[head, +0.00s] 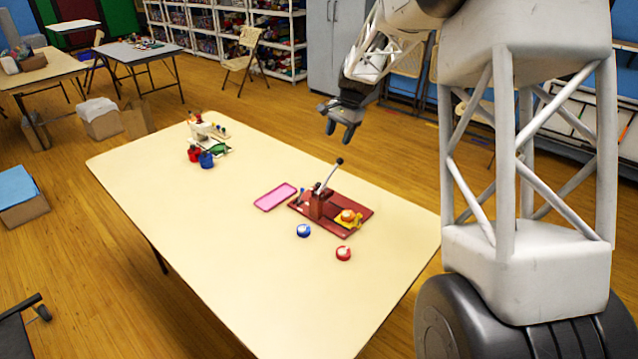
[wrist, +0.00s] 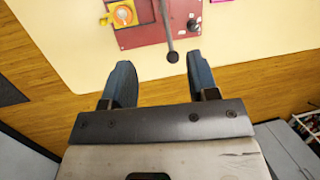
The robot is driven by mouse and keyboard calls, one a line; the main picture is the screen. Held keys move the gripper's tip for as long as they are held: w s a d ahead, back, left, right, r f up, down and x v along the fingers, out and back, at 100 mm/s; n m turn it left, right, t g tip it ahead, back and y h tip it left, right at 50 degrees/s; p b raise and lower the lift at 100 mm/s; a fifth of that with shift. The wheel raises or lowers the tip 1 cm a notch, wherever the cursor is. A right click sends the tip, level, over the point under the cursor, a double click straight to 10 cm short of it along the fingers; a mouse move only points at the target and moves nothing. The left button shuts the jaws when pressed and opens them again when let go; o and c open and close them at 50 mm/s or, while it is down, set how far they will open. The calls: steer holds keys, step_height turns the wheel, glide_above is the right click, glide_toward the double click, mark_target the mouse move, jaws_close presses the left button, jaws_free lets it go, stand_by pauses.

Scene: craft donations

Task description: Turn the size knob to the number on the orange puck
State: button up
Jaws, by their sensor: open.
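A dark red press (head: 316,205) with a long black-knobbed lever stands on the cream table, and its base also shows at the top of the wrist view (wrist: 140,37). An orange puck (head: 348,215) sits on a yellow piece at the right of the press base; it shows in the wrist view (wrist: 122,14) with a pale mark on top. I cannot read its number. I cannot clearly tell which part is the size knob; a small grey round part (wrist: 192,25) shows on the base. My gripper (head: 341,133) is open and empty, above and beyond the table's far edge, apart from the press.
A blue puck (head: 303,230) and a red puck (head: 343,253) lie in front of the press. A pink tray (head: 275,196) lies to its left. Red and blue bottles (head: 206,160) and small items stand at the table's far left. The near table is clear. The upright lever (wrist: 168,38) is an obstacle.

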steer(key=w+a+f+m, duration=0.2)
steer(key=w+f, duration=0.9)
steer(key=w, duration=0.1)
steer(key=m+g+y, duration=0.1)
steer(key=m+g, duration=0.1)
glide_toward(319, 183)
steer(key=f, duration=0.1)
steer(key=shift+s+a+f, duration=0.2)
steer(key=shift+s+a, duration=0.1)
steer(key=shift+a, duration=0.1)
steer(key=shift+f, duration=0.1)
steer(key=shift+x, duration=3.8)
steer(key=c, duration=0.9)
